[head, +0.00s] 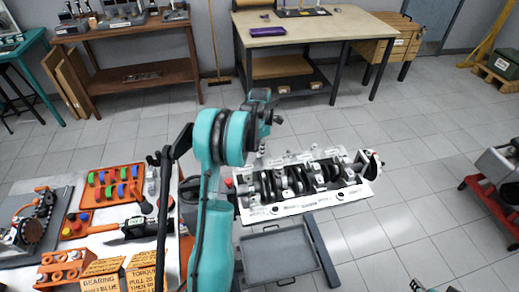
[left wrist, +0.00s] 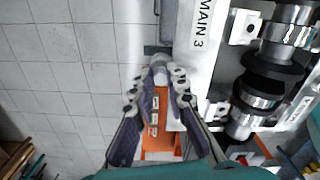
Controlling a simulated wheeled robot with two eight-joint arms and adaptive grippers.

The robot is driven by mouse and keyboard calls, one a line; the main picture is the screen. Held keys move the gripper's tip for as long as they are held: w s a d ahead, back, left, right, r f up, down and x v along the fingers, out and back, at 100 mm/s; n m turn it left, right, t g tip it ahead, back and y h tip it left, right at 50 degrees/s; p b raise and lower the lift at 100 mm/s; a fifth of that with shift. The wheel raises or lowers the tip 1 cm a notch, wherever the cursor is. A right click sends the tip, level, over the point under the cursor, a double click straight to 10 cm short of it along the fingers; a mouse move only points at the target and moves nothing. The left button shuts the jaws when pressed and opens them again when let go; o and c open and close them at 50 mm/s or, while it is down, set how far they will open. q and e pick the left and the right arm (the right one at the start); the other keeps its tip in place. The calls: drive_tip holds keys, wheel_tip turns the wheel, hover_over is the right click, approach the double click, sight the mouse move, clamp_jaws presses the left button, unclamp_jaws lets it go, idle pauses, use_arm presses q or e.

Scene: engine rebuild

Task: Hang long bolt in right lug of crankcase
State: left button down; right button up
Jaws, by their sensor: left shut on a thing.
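The crankcase (head: 388,205), a pale block with a dark and silver crankshaft in it, lies right of my arm in the head view. Its white edge (left wrist: 208,50), marked MAIN 3, shows in the left wrist view. My left gripper (head: 266,118) is above the back left of the crankcase. In the left wrist view my left gripper (left wrist: 158,84) is shut on a grey, rounded piece (left wrist: 158,72), seemingly the long bolt, beside the crankcase edge. Its full length is hidden. I cannot make out the right lug. Dark tips (head: 416,286) at the bottom edge may be my right gripper.
A grey tray (head: 278,257) stands in front of the crankcase. At left, a bench holds an orange tray (head: 92,202) of coloured parts, tools and labelled boxes (head: 101,272). A wooden table (head: 300,28) stands behind. Tiled floor at right is mostly clear.

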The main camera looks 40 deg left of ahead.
use_arm(q)
drive_tip(key=shift+f+b, duration=0.3)
drive_tip(key=shift+f, duration=0.1)
drive_tip(key=c, duration=1.8)
unclamp_jaws()
drive_tip(key=shift+o, duration=0.2)
drive_tip(key=shift+r, duration=0.2)
drive_tip(key=shift+r+p, duration=0.9)
drive_tip(key=shift+r, duration=0.35)
drive_tip(key=o, duration=0.6)
drive_tip(key=shift+c, duration=0.2)
drive_tip(key=shift+r, duration=0.15)
